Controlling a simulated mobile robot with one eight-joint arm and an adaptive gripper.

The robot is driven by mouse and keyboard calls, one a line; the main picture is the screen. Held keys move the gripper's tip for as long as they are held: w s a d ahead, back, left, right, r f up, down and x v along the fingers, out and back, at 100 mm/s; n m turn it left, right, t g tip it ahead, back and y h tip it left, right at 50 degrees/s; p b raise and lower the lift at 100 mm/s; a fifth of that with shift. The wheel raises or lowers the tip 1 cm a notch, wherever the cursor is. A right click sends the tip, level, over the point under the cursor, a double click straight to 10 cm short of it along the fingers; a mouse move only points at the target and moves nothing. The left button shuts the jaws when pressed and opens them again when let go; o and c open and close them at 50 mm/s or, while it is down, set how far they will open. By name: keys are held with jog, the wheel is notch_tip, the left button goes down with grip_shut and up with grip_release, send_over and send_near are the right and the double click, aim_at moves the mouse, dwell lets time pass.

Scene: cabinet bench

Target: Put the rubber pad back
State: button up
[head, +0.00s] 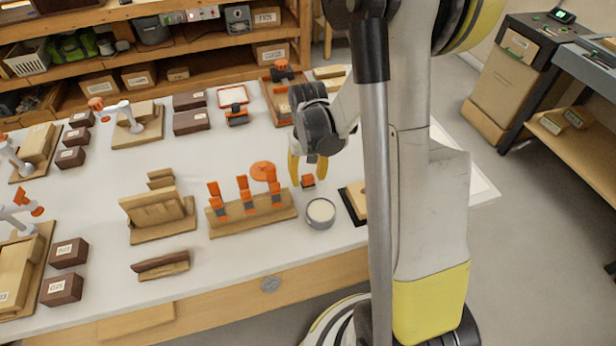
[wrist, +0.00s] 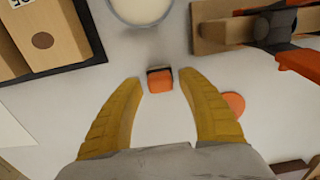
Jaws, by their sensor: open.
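A small orange and dark block (head: 308,181), which looks like the rubber pad, lies on the white bench top. It also shows in the wrist view (wrist: 159,80). My gripper (head: 307,172) is open above the bench, with its yellow fingers pointing down. In the wrist view, the block appears between the two fingertips, with a visible gap on each side. I cannot tell how high the fingertips are above it. A wooden rack (head: 228,226) with several orange and grey clamps stands to the left of the block.
A grey round tub (head: 320,213) with pale contents stands close in front of the block. An orange disc (head: 263,171) lies to its left. A wooden block on a black base (head: 354,204) stands to the right, partly behind my arm. Wooden fixtures and brown boxes occupy the bench's left.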

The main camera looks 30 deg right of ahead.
aim_at(308, 177)
notch_tip(308, 177, up, 11)
jog(key=p, duration=0.4)
jog(key=s+a+r+n+t, duration=0.3)
jog(key=s+a+r+t, duration=0.4)
jog(key=s+a+r, duration=0.3)
jog(key=a+r, duration=0.3)
jog(key=shift+s+a+r, duration=0.25)
jog(key=shift+s, duration=0.15)
